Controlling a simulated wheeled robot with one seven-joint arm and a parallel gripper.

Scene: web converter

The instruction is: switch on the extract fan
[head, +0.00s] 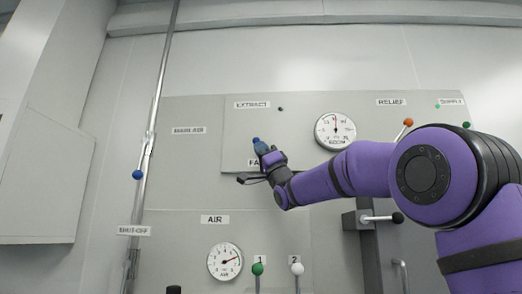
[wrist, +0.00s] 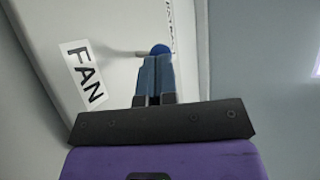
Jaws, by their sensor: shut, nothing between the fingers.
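The extract panel (head: 220,135) carries an EXTRACT label (head: 252,104) and a FAN label (head: 252,163) that my gripper partly covers. In the wrist view the FAN label (wrist: 83,74) lies left of my fingers. A blue ball knob (wrist: 160,49) on a thin pale stem (wrist: 138,53) stands just beyond my fingertips. My gripper (wrist: 156,59) is shut and empty, its blue fingers together and pointing at the knob. I cannot tell whether they touch it. In the head view my gripper (head: 257,142) is in front of the panel, and the knob cannot be told apart from the fingers.
A round gauge (head: 335,131) sits right of the extract panel. An orange knob (head: 408,122) is at the RELIEF label (head: 391,102). Below are an AIR gauge (head: 225,262), a green knob (head: 257,269) and a white knob (head: 297,269). A blue-knobbed lever (head: 138,175) is on the left pipe.

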